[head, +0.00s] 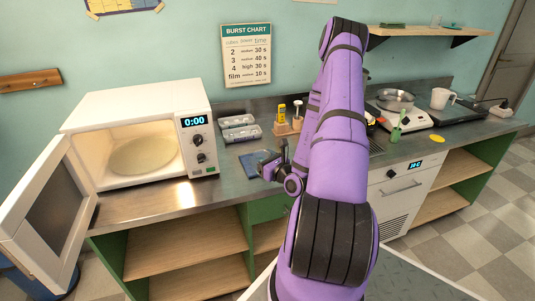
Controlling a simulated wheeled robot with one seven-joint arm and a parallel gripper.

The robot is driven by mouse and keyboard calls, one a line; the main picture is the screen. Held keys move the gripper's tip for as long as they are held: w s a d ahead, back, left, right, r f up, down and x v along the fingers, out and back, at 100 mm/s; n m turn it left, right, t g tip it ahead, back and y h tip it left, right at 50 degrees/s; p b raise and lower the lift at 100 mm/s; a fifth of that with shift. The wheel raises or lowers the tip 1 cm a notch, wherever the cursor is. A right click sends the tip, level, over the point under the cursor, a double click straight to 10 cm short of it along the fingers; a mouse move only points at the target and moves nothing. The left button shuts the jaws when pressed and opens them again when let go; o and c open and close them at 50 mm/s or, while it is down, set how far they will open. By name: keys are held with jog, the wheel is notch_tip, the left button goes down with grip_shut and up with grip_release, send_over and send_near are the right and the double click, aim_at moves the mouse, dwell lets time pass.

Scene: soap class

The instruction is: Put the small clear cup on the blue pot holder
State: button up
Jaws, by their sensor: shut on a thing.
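The blue pot holder (251,160) lies flat on the metal counter, right of the microwave, and my gripper hides its right part. My gripper (267,166) is over the right side of the pot holder, pointing left, low near the counter. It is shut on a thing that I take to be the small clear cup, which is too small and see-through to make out. I cannot tell whether the cup touches the pot holder.
The microwave (148,126) stands open at left, its door (49,211) swung out past the counter edge. Egg-box-like trays (240,130) and a wooden stand (287,128) with bottles are behind the pot holder. A scale with a pan (396,99) and white jug (440,98) stand at right.

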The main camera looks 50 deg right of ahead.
jog(key=w+d, duration=0.1)
jog(key=d, duration=0.2)
jog(key=w+d, duration=0.2)
jog(key=d, duration=0.1)
jog(key=w+d+f, duration=0.1)
jog(key=d, duration=0.2)
jog(key=shift+w+d, duration=0.15)
jog(key=shift+d, duration=0.15)
jog(key=shift+a+f, duration=0.1)
jog(key=shift+f, duration=1.6)
jog(key=shift+f, duration=0.15)
jog(key=o, duration=0.9)
jog(key=shift+o, duration=0.2)
